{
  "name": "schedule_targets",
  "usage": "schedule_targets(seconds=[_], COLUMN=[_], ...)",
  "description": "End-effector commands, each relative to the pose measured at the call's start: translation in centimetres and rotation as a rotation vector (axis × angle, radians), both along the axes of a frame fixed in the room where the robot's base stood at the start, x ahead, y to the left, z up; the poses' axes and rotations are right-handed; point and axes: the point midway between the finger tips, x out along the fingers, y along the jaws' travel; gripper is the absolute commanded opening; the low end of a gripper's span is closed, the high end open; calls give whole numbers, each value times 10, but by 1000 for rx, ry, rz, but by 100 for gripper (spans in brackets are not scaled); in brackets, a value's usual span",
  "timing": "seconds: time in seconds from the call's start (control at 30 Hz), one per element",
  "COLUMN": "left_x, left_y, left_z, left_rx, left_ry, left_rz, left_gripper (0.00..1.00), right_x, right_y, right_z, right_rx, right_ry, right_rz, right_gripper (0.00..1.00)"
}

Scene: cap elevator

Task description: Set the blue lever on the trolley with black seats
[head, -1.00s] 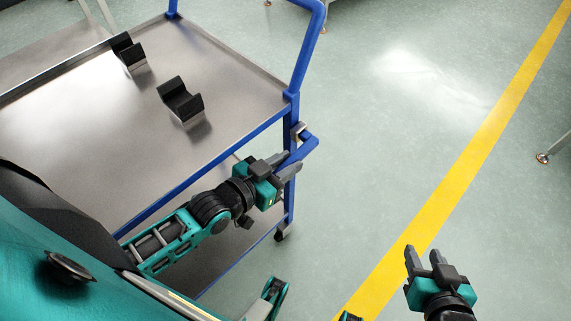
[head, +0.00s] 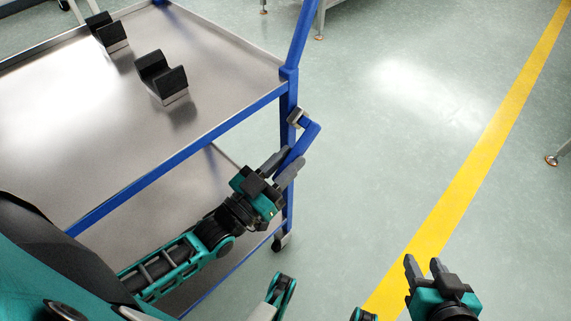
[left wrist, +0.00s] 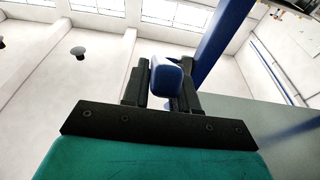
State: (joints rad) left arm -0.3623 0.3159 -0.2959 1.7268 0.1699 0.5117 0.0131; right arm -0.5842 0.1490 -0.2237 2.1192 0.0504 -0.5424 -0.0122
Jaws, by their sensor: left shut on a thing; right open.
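The trolley (head: 165,164) has a metal top, blue rails and a lower shelf, and stands at the left in the head view. Two black seats sit on its top: one (head: 162,76) nearer the middle, the other (head: 106,33) further back. The blue lever (head: 307,139) is at the trolley's right corner post, below the top's level. My left gripper (head: 286,168) is shut on the lever, which also shows between the fingers in the left wrist view (left wrist: 167,78). My right gripper (head: 423,268) is open and empty over the floor at the lower right.
A blue handle (head: 300,40) rises from the trolley's right corner. A caster (head: 280,241) is below that corner. The floor (head: 400,130) right of the trolley is clear, with a yellow line (head: 470,148) across it. A table leg (head: 557,155) stands at the right edge.

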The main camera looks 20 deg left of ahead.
Motion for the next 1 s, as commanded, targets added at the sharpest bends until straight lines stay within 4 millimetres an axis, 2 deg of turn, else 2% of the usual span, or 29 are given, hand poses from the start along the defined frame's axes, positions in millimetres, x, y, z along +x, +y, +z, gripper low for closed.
schedule_targets(seconds=[0.3,0.33,0.53,0.83,1.0], left_x=[0,0,0,-3,-25], left_y=[0,0,0,1,9], left_z=[1,1,1,-1,-6], left_rx=[0,0,0,0,2], left_ry=[-1,-1,-1,1,6], left_rz=[0,0,0,0,0], left_gripper=[0,31,49,49,49], right_x=[1,2,2,1,1], right_y=[2,3,3,3,3], right_z=[3,3,3,1,5], right_rx=[8,9,11,10,9], right_ry=[-6,-6,-7,-2,-5], right_rz=[-2,-3,-4,-4,-4], right_gripper=[43,43,43,43,43])
